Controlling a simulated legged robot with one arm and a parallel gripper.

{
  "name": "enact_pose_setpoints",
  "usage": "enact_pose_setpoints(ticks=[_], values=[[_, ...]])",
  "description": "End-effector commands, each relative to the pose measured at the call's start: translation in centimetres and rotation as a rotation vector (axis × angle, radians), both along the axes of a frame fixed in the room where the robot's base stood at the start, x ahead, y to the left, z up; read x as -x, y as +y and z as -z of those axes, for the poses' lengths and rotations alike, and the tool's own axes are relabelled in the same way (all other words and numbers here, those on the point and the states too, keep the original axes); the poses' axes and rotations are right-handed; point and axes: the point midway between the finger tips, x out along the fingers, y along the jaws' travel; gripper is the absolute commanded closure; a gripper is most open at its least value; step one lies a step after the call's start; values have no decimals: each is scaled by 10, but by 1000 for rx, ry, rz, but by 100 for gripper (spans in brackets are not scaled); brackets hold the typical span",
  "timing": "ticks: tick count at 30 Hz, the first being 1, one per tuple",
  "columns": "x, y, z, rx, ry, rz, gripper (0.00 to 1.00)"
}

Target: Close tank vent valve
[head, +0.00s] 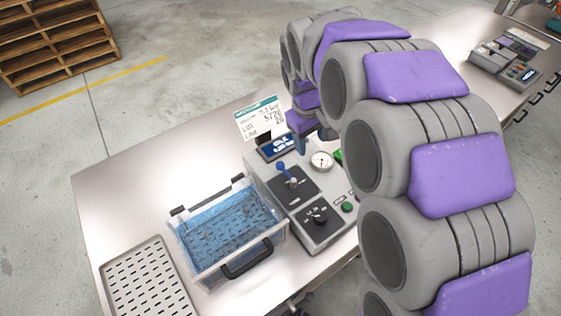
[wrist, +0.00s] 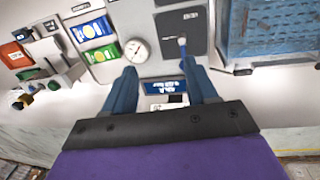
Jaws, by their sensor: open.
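A grey control unit (head: 328,233) stands on the metal table. A blue-handled lever valve (head: 285,170) rises from its black plate, beside the water tank (head: 270,257). I take this lever to be the vent valve; its label is too small to read. In the wrist view the blue lever (wrist: 182,43) is by the tip of my right-hand finger; I cannot tell whether they touch. My gripper (wrist: 160,70) is open and empty, its blue fingers spread over the unit's display end. In the head view my arm hides part of the unit, and one fingertip shows near the display.
The unit also carries a round gauge (head: 321,160), a black rotary knob (head: 319,215), a green button (head: 347,207) and a display (head: 280,147). A sign (head: 258,119) stands behind it. A perforated tray (head: 150,282) lies left of the tank. The table's back left is clear.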

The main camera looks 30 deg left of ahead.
Motion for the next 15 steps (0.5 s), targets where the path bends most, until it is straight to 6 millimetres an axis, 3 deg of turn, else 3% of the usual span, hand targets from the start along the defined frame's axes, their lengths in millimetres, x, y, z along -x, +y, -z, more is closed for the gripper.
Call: enact_pose_setpoints(ticks=[1,3,6,10,15], values=[[-1,26,8,4,-6,-51,43],[-3,54,14,3,-23,-109,43],[-3,84,22,6,-37,-169,43],[-2,104,27,5,-49,-213,43],[-3,108,38,5,-53,-225,43]])
